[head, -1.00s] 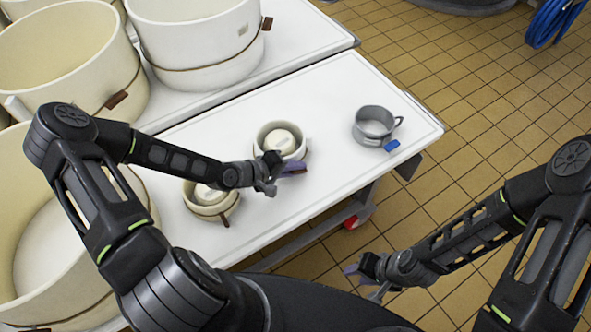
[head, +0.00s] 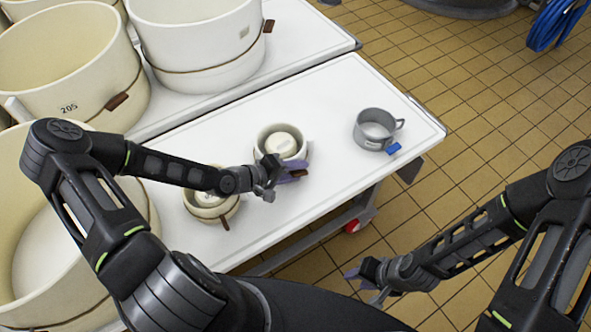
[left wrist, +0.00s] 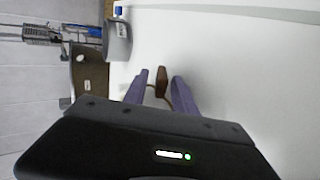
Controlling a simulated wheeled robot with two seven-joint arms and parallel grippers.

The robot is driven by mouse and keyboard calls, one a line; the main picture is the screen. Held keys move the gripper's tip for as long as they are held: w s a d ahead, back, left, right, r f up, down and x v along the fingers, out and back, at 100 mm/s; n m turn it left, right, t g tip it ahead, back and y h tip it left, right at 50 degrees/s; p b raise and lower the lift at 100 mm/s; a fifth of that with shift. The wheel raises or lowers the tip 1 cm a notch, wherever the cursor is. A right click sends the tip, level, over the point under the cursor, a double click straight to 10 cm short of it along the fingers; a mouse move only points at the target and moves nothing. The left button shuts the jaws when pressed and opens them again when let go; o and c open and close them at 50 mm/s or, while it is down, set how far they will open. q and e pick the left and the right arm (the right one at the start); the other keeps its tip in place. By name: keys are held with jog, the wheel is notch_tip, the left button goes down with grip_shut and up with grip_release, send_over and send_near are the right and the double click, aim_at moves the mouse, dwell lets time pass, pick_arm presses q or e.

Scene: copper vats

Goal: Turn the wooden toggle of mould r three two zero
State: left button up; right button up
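A small cream mould (head: 262,140) with a pale disc inside stands on the front white table. I cannot read a number on it. Its brown wooden toggle (head: 300,173) is on the side facing me and also shows in the left wrist view (left wrist: 161,82). My left gripper (head: 289,173) is at this toggle. Its purple fingers are open, one on each side of the toggle, with gaps visible in the left wrist view. My right gripper (head: 367,280) is off the table over the floor; its opening is unclear.
A second small mould (head: 190,205) with a brown toggle (head: 224,223) stands under my left forearm. A grey metal cup (head: 372,130) and a blue piece (head: 393,149) are at the right. Large cream vats (head: 200,45) stand behind. The table's right part is mostly clear.

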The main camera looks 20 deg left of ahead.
pick_arm(q)
notch_tip(320, 180, up, 10)
jog(key=shift+p, duration=1)
jog(key=p+v, duration=0.9)
jog(key=p, duration=0.2)
jog(key=shift+w+d+r+p, duration=0.2)
jog(key=shift+d+r+p, duration=0.1)
jog(key=shift+r, duration=0.1)
dwell(0.4)
